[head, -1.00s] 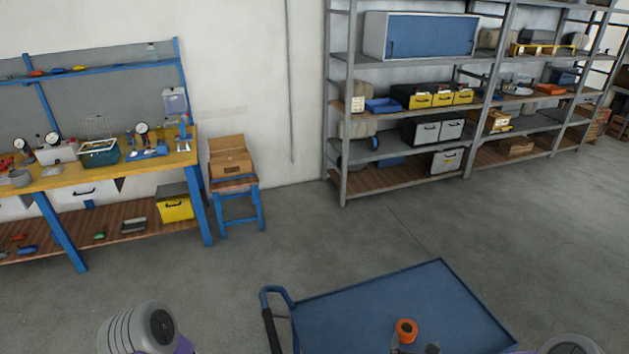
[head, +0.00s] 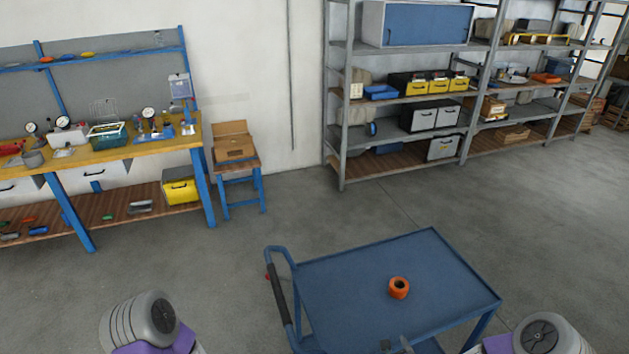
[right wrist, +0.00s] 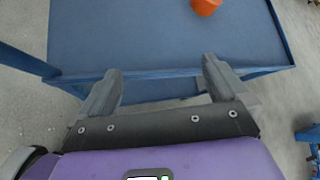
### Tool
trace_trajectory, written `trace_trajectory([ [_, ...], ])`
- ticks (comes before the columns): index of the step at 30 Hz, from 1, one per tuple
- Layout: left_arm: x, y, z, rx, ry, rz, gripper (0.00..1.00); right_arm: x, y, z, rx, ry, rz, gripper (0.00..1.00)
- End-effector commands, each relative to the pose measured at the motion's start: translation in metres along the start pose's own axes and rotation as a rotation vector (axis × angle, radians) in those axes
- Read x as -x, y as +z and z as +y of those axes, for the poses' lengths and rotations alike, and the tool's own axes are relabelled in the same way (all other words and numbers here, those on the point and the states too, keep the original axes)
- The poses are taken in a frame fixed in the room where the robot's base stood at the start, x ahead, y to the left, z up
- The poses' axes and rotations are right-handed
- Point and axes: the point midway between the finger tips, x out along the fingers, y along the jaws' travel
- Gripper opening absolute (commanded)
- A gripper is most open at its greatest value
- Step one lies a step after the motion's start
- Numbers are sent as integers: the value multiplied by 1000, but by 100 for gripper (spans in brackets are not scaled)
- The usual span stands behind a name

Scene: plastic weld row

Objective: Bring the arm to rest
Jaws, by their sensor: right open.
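My right gripper (right wrist: 162,68) is open, with nothing between its two grey fingers in the right wrist view. The fingers show over the near edge of the blue cart top. In the head view the tips of my right gripper (head: 395,346) just show at the bottom edge, by the near side of the cart. My left arm shows at the lower left of the head view, but its gripper is out of view.
The blue cart (head: 345,282) bears an orange roll (head: 398,288), also partly visible in the right wrist view (right wrist: 206,6), apart from my gripper. A yellow-topped workbench (head: 110,147), a blue stool (head: 240,190) and metal shelving (head: 342,130) stand behind. Grey floor is open between.

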Motion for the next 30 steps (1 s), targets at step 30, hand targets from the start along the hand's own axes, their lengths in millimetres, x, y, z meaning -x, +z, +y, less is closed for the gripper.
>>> trace_trajectory([
  [30,-71,-4,-27,0,0,1,43,36,-169,210,2014,1020,-608,100],
])
